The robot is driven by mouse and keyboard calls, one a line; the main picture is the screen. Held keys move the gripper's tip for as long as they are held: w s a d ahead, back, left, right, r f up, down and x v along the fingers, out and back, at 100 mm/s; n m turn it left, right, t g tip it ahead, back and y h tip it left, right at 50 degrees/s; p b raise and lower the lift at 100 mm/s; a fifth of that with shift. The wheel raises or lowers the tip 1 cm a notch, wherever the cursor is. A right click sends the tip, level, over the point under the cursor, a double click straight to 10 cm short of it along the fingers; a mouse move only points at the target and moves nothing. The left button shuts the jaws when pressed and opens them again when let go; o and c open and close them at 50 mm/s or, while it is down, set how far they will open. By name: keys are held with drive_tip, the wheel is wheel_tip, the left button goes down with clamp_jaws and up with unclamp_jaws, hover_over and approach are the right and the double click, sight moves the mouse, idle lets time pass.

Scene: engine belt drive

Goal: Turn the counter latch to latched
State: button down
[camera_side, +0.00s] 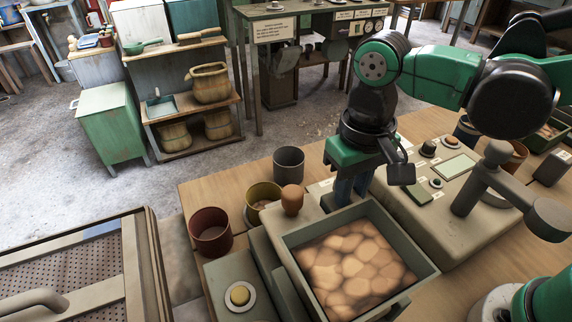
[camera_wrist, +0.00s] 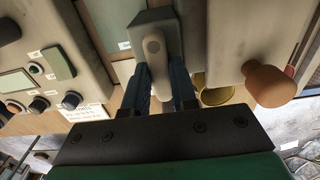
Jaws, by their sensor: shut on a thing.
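My gripper shows in the wrist view (camera_wrist: 165,75) with its two blue fingers on either side of a light grey lever (camera_wrist: 153,42), which looks like the counter latch. The gripper is shut on this lever.
A green-grey tray (camera_side: 292,243) of brown lumps stands in front. A brown knob (camera_side: 292,200) stands left of the gripper. A grey cup (camera_side: 289,164), a yellow cup (camera_side: 262,190) and a red cup (camera_side: 210,230) stand further left. A control panel (camera_side: 455,215) with a grey lever handle (camera_side: 480,180) is right.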

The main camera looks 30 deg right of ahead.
drive_tip(key=n, duration=0.4)
drive_tip(key=shift+n, duration=0.4)
drive_tip(key=n, duration=0.9)
drive_tip(key=shift+n, duration=2.1)
drive_tip(key=c, duration=0.7)
unclamp_jaws()
drive_tip(key=shift+r, duration=0.15)
